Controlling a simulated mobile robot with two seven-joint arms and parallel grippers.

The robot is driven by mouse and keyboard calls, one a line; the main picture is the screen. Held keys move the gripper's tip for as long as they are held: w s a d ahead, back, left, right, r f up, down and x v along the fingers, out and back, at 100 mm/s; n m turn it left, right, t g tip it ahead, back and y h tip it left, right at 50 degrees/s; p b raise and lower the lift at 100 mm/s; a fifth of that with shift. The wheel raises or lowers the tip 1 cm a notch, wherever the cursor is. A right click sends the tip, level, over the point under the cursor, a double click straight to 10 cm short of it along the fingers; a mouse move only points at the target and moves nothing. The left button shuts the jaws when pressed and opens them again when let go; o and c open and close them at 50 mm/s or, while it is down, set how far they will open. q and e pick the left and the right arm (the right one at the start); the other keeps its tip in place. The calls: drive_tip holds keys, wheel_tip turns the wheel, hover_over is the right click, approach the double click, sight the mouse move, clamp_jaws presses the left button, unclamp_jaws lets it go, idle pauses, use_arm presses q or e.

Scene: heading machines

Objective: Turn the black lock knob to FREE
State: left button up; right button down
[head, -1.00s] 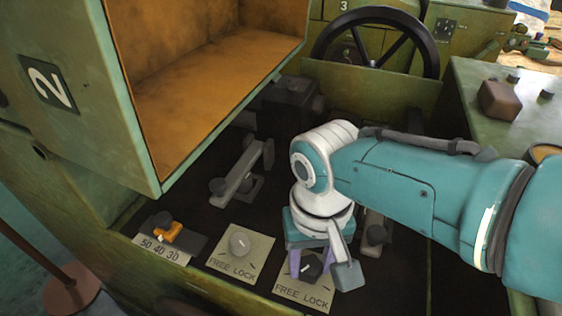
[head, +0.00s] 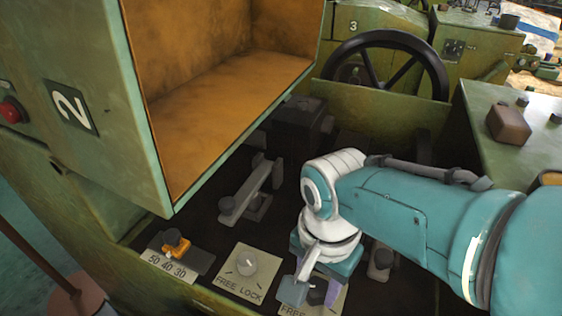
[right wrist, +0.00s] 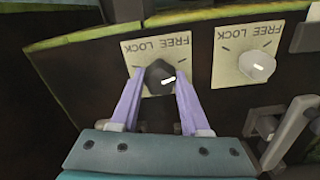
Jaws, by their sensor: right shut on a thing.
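The black lock knob (right wrist: 155,76) sits on a pale plate marked FREE and LOCK (right wrist: 128,50), upside down in the right wrist view. Its white pointer mark lies on the knob's right side there, the side of the word FREE. My right gripper (right wrist: 158,82) is shut on the knob, with a purple finger on each side. In the head view the right gripper (head: 314,292) is over the same plate (head: 293,308), low in the picture, and hides much of the knob (head: 317,297). My left gripper is not in view.
A white knob (head: 246,262) has its own FREE LOCK plate (head: 231,281) beside this one. An orange-pointer selector (head: 176,248) is further left. Grey levers (head: 252,190) stand behind. The open orange-lined cabinet (head: 163,100) overhangs at left, and a black handwheel (head: 387,50) is at the back.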

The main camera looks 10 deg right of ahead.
sight(318, 287)
idle(0.4)
drive_tip(key=shift+c, duration=1.9)
unclamp_jaws()
wheel_tip(318, 287, up, 9)
drive_tip(key=p, duration=0.7)
drive_tip(key=shift+r+p, duration=0.35)
drive_tip(key=shift+r, duration=0.15)
